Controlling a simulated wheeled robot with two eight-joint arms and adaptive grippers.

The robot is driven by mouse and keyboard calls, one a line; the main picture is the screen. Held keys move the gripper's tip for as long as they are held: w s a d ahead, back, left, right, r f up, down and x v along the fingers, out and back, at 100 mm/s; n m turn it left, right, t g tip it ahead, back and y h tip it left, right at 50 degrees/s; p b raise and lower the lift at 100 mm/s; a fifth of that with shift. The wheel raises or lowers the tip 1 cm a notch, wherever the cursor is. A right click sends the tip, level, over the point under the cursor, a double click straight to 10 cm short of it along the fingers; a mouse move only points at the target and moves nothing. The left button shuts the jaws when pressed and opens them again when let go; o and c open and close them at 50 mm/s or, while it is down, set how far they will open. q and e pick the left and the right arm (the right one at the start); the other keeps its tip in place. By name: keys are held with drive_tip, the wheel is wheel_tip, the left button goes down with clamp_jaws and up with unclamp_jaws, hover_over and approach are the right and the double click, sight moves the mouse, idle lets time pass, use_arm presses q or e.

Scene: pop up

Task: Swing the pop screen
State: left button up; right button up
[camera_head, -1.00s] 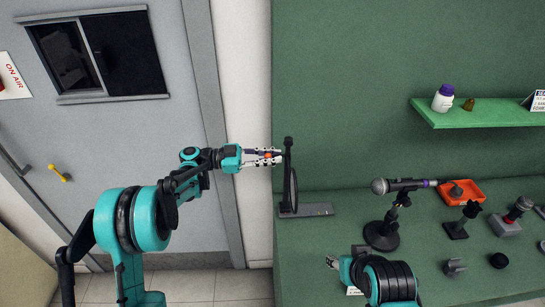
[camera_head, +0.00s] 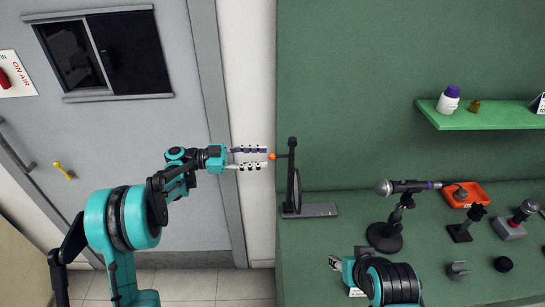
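The pop screen (camera_head: 297,190) is a thin dark ring seen nearly edge-on beside its black upright post, at the left end of the green table.
A microphone on a round stand (camera_head: 386,235) stands right of the pop screen. An orange tray (camera_head: 466,194) and several small stands are farther right. A green shelf (camera_head: 490,119) on the wall holds a white bottle (camera_head: 448,100). A grey door (camera_head: 120,130) is at left.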

use_arm(q)
drive_tip(key=a, duration=0.6)
drive_tip(key=shift+s+a, duration=0.15)
drive_tip(key=shift+s, duration=0.05)
drive_tip(key=s+d+n+t+y, duration=0.2)
drive_tip(key=s+d+n+y, duration=0.3)
drive_tip(key=s+n+y, duration=0.5)
drive_tip(key=s+a+f+n+t+y, duration=0.2)
drive_tip(key=s+a+f+n+y, duration=0.1)
drive_tip(key=s, duration=0.6)
drive_tip(key=s+a+f+n+t+y, duration=0.2)
drive_tip(key=s+a+f+n+y, duration=0.2)
drive_tip(key=s+a, duration=0.4)
drive_tip(key=s+n+y, duration=0.1)
drive_tip(key=s+n, duration=0.1)
drive_tip(key=shift+f+n, duration=0.2)
drive_tip(key=shift+n, duration=0.1)
